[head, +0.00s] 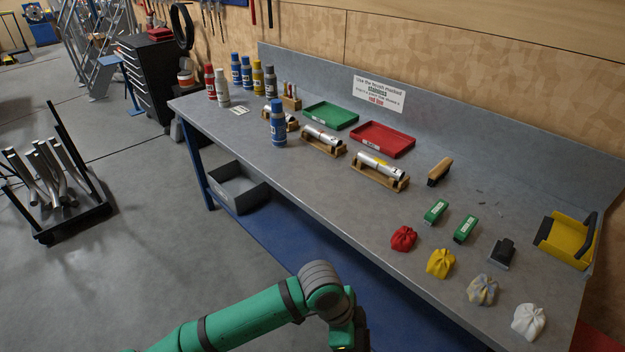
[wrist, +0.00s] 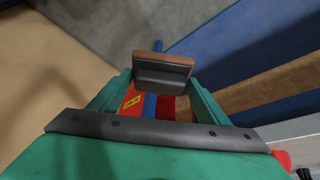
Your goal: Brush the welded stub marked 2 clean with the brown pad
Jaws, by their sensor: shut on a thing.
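My gripper (wrist: 162,88) is shut on a dark grey block with a brown edge, the brown pad (wrist: 163,72), held between the fingertips in the wrist view. In the head view my gripper is at the bottom edge, partly cut off, in front of the bench, and the pad is hidden there. Three silver welded stubs lie in wooden cradles on the bench: a near one (head: 381,165) with a yellow band, a middle one (head: 322,135), and a far one (head: 279,113) partly behind a blue bottle. Their numbers are too small to read surely.
The grey bench (head: 350,215) holds a green tray (head: 331,115), a red tray (head: 383,138), a wooden-backed brush (head: 440,170), green blocks (head: 435,211), a black block (head: 502,252) and several crumpled cloths (head: 441,263). A blue bottle (head: 278,125) stands near the stubs. The bench's front middle is clear.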

